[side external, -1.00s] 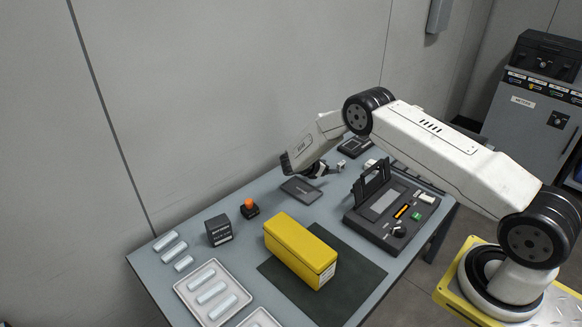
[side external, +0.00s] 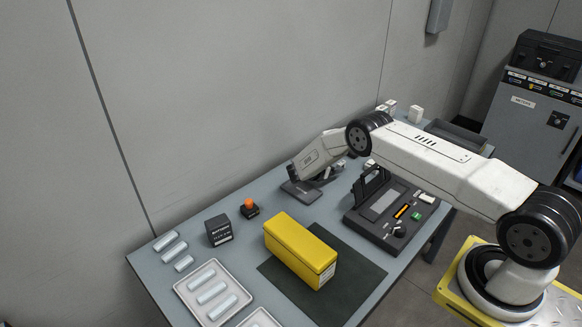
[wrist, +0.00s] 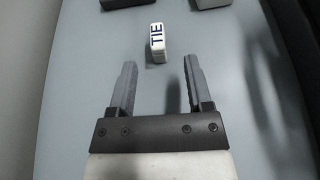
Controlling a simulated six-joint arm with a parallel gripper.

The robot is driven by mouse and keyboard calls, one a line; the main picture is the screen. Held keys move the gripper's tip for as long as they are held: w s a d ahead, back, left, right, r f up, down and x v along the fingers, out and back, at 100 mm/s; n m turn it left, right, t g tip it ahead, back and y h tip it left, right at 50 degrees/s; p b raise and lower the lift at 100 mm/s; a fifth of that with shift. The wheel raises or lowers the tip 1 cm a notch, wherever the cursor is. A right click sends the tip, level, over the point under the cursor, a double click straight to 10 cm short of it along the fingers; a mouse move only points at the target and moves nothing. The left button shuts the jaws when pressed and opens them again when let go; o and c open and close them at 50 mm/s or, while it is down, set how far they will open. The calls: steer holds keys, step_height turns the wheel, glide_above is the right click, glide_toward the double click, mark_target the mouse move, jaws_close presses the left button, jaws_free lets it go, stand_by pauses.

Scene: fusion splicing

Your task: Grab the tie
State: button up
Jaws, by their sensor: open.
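The tie (wrist: 157,42) is a small white block with dark letters reading TIE on its top. It stands on the grey table in the upper middle of the wrist view. My gripper (wrist: 157,72) is open and empty, with its two dark fingers apart. The tie lies just beyond the fingertips, roughly in line with the gap between them, and no finger touches it. In the side external view my gripper (side external: 322,178) is low over the far part of the table; the tie is hard to make out there.
A splicer-like device (side external: 388,212) with a raised lid stands right of my gripper. A yellow box (side external: 300,250) lies on a dark mat (side external: 355,285). A black box (side external: 219,231) and an orange-topped item (side external: 249,209) stand to the left. White blocks (side external: 416,114) stand at the far end.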

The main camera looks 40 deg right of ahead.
mark_target(338, 166)
steer(key=shift+x, duration=2.6)
steer(key=shift+w, duration=0.1)
jaws_close()
